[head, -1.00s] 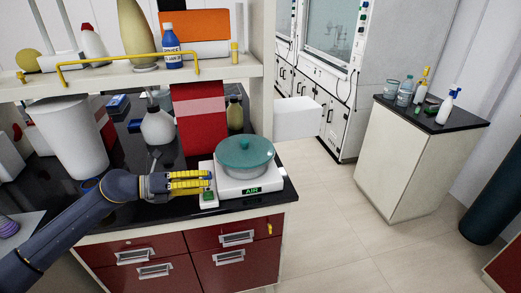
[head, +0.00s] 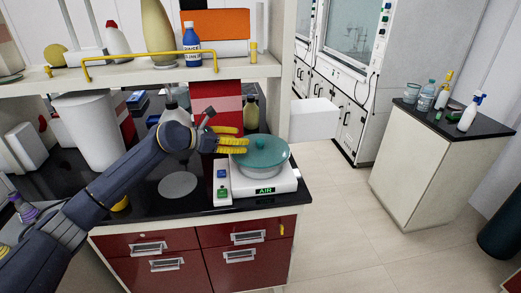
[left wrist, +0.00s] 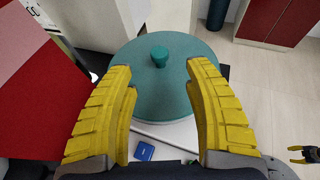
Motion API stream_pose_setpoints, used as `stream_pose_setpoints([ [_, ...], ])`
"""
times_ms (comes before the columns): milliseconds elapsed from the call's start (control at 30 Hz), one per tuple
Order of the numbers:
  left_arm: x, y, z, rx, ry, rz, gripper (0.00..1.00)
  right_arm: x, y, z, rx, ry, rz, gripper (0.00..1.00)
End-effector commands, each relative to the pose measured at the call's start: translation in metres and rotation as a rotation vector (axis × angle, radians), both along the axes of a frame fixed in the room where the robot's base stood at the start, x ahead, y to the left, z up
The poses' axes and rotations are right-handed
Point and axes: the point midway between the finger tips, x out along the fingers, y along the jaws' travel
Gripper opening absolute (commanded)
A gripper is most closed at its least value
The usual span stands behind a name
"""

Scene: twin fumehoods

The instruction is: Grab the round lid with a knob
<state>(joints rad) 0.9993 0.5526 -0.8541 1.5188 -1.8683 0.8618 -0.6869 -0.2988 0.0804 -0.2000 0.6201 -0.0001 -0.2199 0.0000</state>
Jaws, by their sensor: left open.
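The round teal lid (head: 262,151) with a small knob sits on a pale dish (head: 262,168) on top of a white hotplate (head: 275,184) with a green "AIR" display. In the left wrist view the lid (left wrist: 163,88) and its knob (left wrist: 159,54) lie ahead, between the yellow fingers. My left gripper (head: 244,142) is at the lid's left edge in the head view. It is open and empty, and its fingers (left wrist: 160,72) are spread on either side of the near part of the lid. I cannot tell whether a fingertip touches it.
A shelf (head: 220,73) with a yellow rail and bottles overhangs the bench behind. A red box (head: 217,95) and a white cylinder (head: 90,130) stand behind my arm. The floor (head: 340,220) right of the bench is clear.

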Motion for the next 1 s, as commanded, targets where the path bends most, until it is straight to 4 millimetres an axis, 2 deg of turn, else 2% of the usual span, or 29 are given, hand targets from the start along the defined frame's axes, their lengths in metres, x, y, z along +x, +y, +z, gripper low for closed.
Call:
stream_pose_setpoints([
  [200, 0.015, -0.025, -0.010, -0.001, -0.001, 0.000, 0.52, 0.000, 0.001, 0.000, 0.001, 0.000, 0.000, 0.44],
  [567, 0.024, -0.040, -0.017, -0.001, 0.000, -0.001, 0.52, -0.001, 0.001, 0.000, 0.001, 0.000, -0.001, 0.44],
  [800, 0.040, -0.062, -0.028, -0.002, 0.001, 0.001, 0.52, -0.001, 0.001, 0.000, 0.001, 0.001, -0.001, 0.44],
  [1000, 0.047, -0.073, -0.033, -0.001, -0.001, 0.001, 0.52, -0.001, 0.001, 0.000, 0.001, 0.001, -0.001, 0.44],
])
